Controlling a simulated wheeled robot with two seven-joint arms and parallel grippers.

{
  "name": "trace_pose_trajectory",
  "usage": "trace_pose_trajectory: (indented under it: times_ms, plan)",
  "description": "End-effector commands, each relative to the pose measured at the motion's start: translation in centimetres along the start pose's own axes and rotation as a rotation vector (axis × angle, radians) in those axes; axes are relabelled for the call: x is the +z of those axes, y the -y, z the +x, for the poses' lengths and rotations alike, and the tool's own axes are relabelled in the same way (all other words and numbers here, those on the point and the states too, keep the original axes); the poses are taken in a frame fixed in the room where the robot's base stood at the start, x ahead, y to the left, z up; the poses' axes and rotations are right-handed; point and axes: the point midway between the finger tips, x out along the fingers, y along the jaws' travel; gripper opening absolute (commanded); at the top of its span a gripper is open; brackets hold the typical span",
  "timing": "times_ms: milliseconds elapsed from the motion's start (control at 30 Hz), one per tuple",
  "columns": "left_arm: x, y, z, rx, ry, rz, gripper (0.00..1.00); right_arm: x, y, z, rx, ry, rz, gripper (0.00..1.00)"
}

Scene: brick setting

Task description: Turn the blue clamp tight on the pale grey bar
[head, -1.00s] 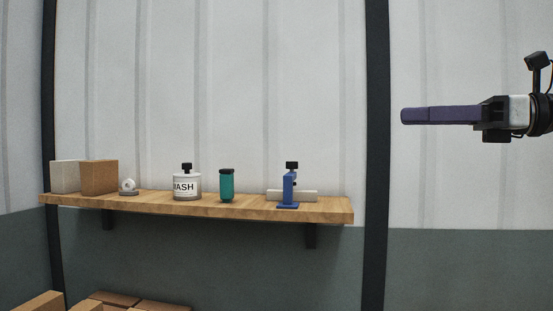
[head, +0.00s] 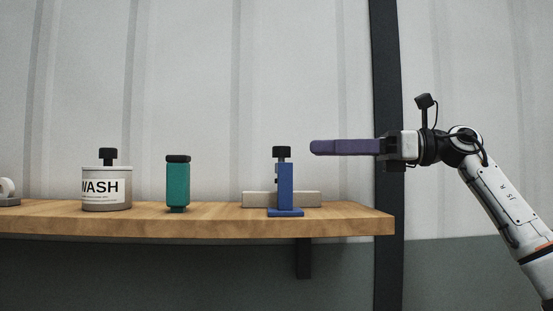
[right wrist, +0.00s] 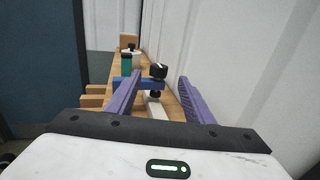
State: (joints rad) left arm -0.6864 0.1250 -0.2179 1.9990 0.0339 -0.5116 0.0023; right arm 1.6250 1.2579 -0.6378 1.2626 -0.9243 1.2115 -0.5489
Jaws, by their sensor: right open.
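The blue clamp (head: 285,188) stands upright on the wooden shelf, with a black knob (head: 281,152) on top. The pale grey bar (head: 310,199) lies along the shelf behind the clamp's upright and shows on both sides of it. My right gripper (head: 312,147) is to the right of the knob at about its height, apart from it. In the right wrist view the purple fingers (right wrist: 158,85) are open, and the knob (right wrist: 158,71) appears between them, farther ahead. The blue clamp (right wrist: 126,82) is partly hidden by the left finger there. My left gripper is not in view.
A dark post (head: 386,80) rises behind my right gripper. The shelf's right end is clear.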

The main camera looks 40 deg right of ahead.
Motion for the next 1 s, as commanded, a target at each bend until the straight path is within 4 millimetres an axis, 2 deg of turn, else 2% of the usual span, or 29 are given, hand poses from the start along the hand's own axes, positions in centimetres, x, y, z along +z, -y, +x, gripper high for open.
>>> trace_pose_trajectory:
  times_ms: [300,500,633,867,900,1000]
  plan:
    - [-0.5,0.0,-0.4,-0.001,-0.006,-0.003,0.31,0.2,-0.2,6.0,0.004,-0.003,-0.001,0.47]
    - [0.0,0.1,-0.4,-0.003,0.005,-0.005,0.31,0.2,-0.1,8.4,0.001,0.000,-0.001,0.47]
    - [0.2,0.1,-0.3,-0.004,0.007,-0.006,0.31,0.1,-0.1,9.0,0.001,-0.002,-0.001,0.47]
    - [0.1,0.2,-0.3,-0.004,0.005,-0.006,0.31,0.1,-0.1,9.1,0.000,-0.002,-0.001,0.47]
    - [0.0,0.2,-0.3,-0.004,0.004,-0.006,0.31,0.1,-0.1,9.1,0.000,-0.002,-0.001,0.46]
    - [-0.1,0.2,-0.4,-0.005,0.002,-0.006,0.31,0.1,-0.1,9.1,0.000,-0.002,-0.001,0.29]
